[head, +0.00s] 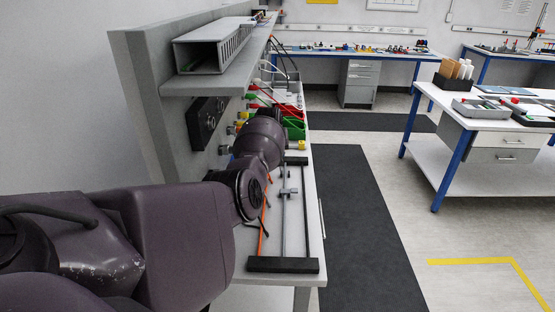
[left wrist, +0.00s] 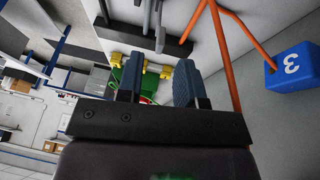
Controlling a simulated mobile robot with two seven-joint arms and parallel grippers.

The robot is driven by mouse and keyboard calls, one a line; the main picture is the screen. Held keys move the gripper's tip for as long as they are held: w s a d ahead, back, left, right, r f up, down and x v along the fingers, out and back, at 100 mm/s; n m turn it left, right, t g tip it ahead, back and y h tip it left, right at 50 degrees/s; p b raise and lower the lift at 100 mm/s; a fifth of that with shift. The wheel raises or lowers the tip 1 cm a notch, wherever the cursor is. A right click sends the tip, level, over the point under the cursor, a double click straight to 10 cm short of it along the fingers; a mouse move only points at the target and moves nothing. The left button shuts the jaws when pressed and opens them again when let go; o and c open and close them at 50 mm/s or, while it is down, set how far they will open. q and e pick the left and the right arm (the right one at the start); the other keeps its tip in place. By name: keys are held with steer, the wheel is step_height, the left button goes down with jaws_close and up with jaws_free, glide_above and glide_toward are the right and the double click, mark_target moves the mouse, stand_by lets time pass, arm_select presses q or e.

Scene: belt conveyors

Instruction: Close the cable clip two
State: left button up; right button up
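No clip marked two can be made out in either view. In the head view my left arm reaches over the bench and hides the gripper. The orange cable (head: 263,222) lies along the bench there. My right gripper is out of view.
A rod fixture with a black end bar (head: 284,265) and a grey slider (head: 287,192) lies on the narrow bench. Green bins (head: 295,131) and a red bin (head: 288,112) stand farther back. A grey shelf (head: 215,83) juts from the panel above.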

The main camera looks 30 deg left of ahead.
arm_select(q)
steer(key=b+x, duration=0.1)
steer(key=x, duration=0.2)
steer(key=shift+f+b, duration=0.1)
steer(key=shift+b, duration=0.25)
steer(key=shift+w+f, duration=0.1)
steer(key=shift+f, duration=0.1)
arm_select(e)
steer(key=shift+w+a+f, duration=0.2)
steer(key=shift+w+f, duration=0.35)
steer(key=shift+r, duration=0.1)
